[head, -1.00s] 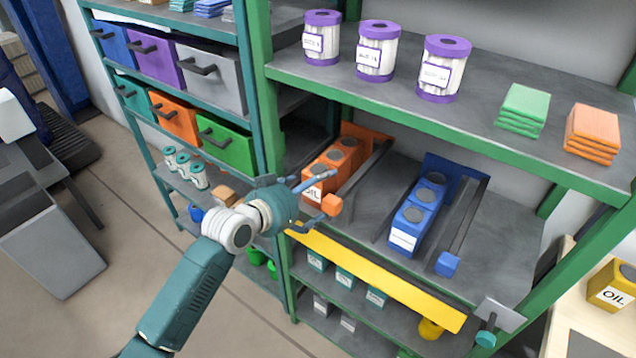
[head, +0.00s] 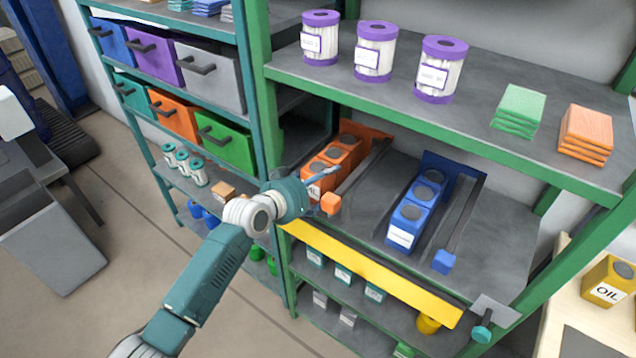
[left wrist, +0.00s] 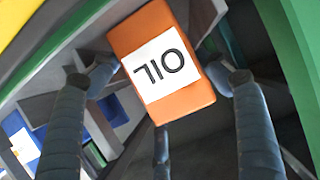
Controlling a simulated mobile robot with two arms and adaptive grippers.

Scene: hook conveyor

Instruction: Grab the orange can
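Orange cans marked OIL (head: 318,178) stand in a row in an orange-backed lane on the middle shelf, at the centre of the head view. My left gripper (head: 322,180) is at the front can of that row. In the left wrist view the orange can (left wrist: 165,65) is close, with its OIL label facing the camera upside down. The fingers of my left gripper (left wrist: 160,95) are spread on both sides of it, tips near its edges; contact is not clear. A third finger is below it. My right gripper does not show.
Blue cans (head: 410,215) stand in a lane to the right. An orange block (head: 331,203) and a blue block (head: 444,261) sit at the lane fronts. A yellow shelf edge (head: 370,272) lies below. Purple-lidded jars (head: 374,50) stand above.

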